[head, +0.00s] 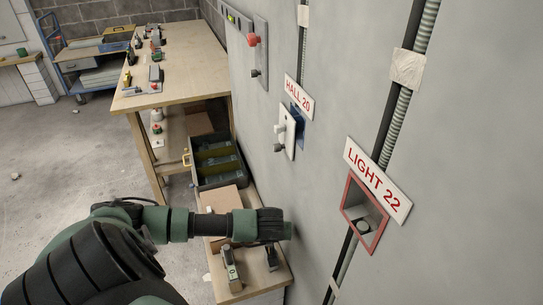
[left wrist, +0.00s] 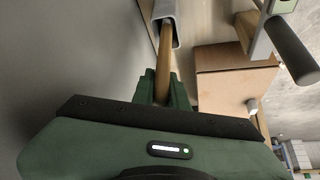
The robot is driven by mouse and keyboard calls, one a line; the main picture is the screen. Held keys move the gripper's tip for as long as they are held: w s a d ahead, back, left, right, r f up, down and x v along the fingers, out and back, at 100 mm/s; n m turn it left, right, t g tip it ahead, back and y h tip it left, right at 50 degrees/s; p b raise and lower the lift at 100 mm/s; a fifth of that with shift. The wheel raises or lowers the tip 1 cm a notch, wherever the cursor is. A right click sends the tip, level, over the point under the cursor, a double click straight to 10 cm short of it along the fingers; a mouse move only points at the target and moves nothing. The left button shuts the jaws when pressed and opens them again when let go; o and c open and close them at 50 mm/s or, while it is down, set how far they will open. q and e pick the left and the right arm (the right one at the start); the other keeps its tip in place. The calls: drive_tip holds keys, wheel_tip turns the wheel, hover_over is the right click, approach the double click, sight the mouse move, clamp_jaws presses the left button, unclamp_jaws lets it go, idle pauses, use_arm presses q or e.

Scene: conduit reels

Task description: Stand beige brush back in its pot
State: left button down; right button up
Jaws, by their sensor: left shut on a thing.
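In the left wrist view, my left gripper (left wrist: 162,84) is shut on the slim beige brush (left wrist: 163,58). The brush's shaft runs from between the green fingers toward a grey, square-mouthed pot (left wrist: 154,10) at the top. The far part of the shaft overlaps the pot's mouth; I cannot tell how deep it is inside. The brush's other end is hidden by the gripper. In the head view, my left gripper (head: 286,231) is over the near bench end, beside the wall; its fingers, the brush and the pot cannot be made out there. My right gripper is not in view.
A cardboard box (head: 222,199) and a grey-green tool (head: 231,268) are on the low bench close to my left wrist. Behind stands a black compartmented crate (head: 202,184). The grey wall, with a red-framed LIGHT 22 recess (head: 364,212), bounds the right side.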

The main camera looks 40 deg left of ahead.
use_arm(q)
drive_tip(key=c, duration=1.3)
unclamp_jaws()
drive_tip(key=shift+c, duration=0.2)
drive_tip(key=v, duration=0.7)
drive_tip(key=shift+s+r, duration=0.2)
drive_tip(key=shift+r, duration=0.1)
